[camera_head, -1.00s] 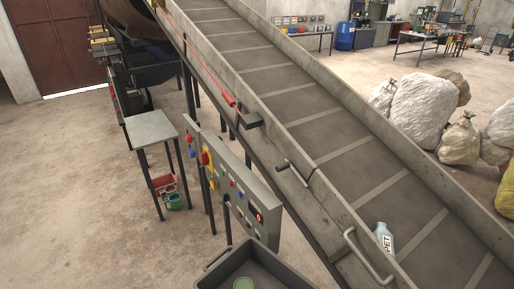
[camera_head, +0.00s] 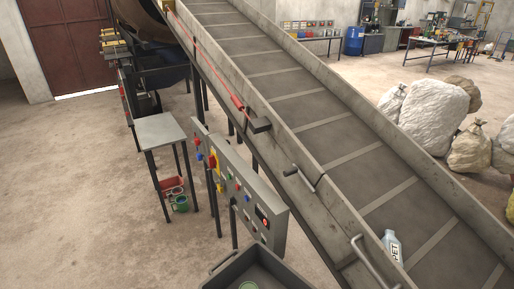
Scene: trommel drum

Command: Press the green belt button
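A grey control panel (camera_head: 274,236) stands on legs beside the conveyor, left of the picture's middle. It carries several small coloured buttons and knobs, among them a red knob, a yellow plate and blue ones, plus a dark display with red marks (camera_head: 262,215). The panel is seen at a steep angle and its controls are small, so I cannot tell for sure which one is the green belt button. The conveyor belt (camera_head: 327,128) slopes up to the left, with a white PET bottle (camera_head: 393,247) near its low end. Neither of my grippers is in view.
A small grey table (camera_head: 159,129) stands left of the panel, with red and green containers (camera_head: 180,203) on the floor beneath. A dark tray (camera_head: 222,279) is at the bottom, below the panel. Filled sacks (camera_head: 434,115) lie right of the conveyor. The floor at left is clear.

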